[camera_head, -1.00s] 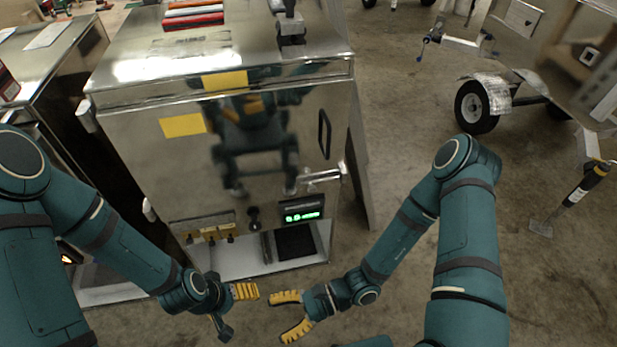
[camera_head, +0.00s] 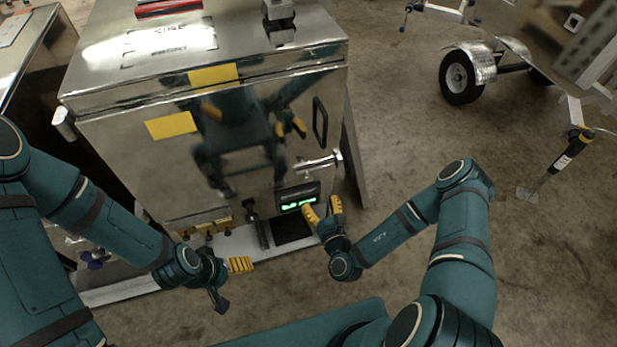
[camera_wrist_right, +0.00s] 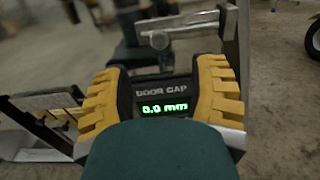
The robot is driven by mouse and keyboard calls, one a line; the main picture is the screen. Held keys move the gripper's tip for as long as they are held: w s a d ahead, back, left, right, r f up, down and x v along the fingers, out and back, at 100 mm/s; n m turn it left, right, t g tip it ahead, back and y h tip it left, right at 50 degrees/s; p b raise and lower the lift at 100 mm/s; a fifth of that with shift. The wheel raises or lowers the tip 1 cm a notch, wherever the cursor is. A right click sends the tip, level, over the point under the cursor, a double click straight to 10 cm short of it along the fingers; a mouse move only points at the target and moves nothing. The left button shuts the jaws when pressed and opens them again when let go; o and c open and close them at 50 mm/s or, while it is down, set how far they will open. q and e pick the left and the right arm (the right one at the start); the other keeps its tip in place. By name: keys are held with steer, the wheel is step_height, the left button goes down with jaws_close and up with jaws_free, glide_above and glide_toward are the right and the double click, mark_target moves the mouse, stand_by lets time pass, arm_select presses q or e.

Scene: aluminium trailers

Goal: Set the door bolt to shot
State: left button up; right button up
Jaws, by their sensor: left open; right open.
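The door bolt (camera_head: 318,164) is a silver horizontal rod on the right edge of the shiny metal door (camera_head: 245,130), below a black pull handle (camera_head: 320,122). In the right wrist view the bolt (camera_wrist_right: 182,24) shows beyond my fingers, with a small knob at its left end; I cannot tell how far it reaches into its keeper. My right gripper (camera_head: 323,208) is open and empty, below the bolt and apart from it. Its yellow fingers frame the door gap display (camera_wrist_right: 163,106), which reads 0.0 mm. My left gripper (camera_head: 231,280) is open and empty, low in front of the cabinet.
A low ledge (camera_head: 150,281) with yellow-marked switches (camera_head: 205,228) and a black pad (camera_head: 291,228) lies under the door. A trailer wheel (camera_head: 459,77) and a jack stand (camera_head: 556,165) stand at the right. The floor between them and the cabinet is clear.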

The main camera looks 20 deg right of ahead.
mark_target(310, 179)
steer(key=w+b, duration=0.1)
steer(key=w, duration=0.9)
steer(key=shift+a+b, duration=0.2)
steer(key=shift+b, duration=0.2)
jaws_close()
steer(key=shift+d, duration=0.1)
